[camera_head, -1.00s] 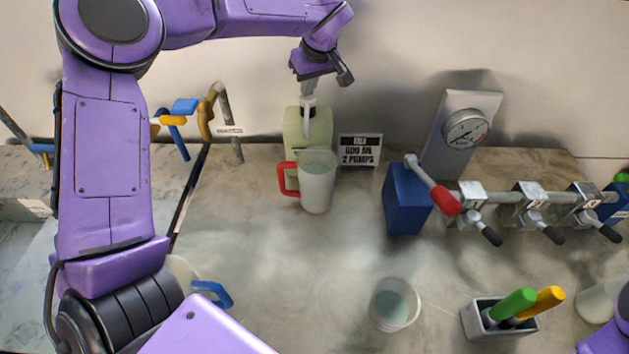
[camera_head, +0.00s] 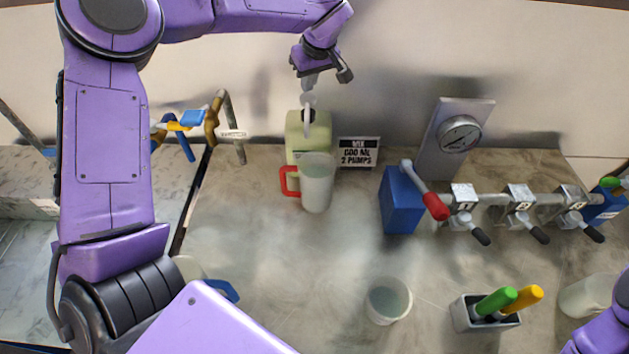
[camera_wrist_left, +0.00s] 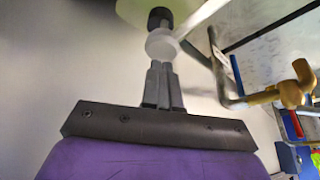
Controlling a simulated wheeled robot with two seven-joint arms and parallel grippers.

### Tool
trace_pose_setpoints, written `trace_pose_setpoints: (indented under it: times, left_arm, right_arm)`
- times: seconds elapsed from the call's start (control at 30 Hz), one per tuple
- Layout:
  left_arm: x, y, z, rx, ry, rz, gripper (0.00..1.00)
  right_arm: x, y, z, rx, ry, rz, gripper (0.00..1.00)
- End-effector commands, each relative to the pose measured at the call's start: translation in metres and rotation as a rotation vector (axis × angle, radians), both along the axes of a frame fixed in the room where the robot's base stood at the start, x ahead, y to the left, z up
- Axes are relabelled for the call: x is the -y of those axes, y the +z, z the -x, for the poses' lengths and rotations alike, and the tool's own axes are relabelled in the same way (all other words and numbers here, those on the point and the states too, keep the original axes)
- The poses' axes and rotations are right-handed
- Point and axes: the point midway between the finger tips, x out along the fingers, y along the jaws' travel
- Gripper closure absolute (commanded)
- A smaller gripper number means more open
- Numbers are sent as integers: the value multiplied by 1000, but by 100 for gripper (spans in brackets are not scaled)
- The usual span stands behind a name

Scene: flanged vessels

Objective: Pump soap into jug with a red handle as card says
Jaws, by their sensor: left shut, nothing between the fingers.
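The jug with a red handle (camera_head: 318,185) stands upright on the counter and has liquid in it. The pale green soap bottle (camera_head: 309,138) stands right behind it, with its white pump spout (camera_head: 307,118) pointing toward the jug. The card (camera_head: 359,152) beside the bottle reads 600 ML and 2 PUMPS. My left gripper (camera_head: 309,84) is shut and empty, pointing down just above the pump head. In the left wrist view its closed fingers (camera_wrist_left: 163,88) are at the round white pump head (camera_wrist_left: 162,44); I cannot tell if they touch. My right gripper is not in view.
A blue box with a red-tipped lever (camera_head: 404,200), a gauge (camera_head: 459,135) and a pipe with several black-handled valves (camera_head: 520,200) stand right. A white cup (camera_head: 388,301) and a holder with green and yellow handles (camera_head: 486,315) are in front. Taps (camera_head: 214,115) stand left. The middle counter is clear.

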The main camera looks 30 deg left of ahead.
Motion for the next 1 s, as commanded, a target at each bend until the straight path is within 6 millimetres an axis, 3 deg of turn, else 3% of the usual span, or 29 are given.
trace_pose_setpoints:
  times: [0.37, 0.53, 0.83, 1.0]
  left_arm:
    - [0, 3, 0, 0, 0, 0, 100]
    - [0, 24, 0, 0, 1, 1, 100]
    - [0, 54, 0, 2, 1, 0, 100]
    - [0, 60, 0, 0, 0, 0, 100]
  right_arm:
    - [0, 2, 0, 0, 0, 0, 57]
    - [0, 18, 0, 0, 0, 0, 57]
    - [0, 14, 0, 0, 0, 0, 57]
    - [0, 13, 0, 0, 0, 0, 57]
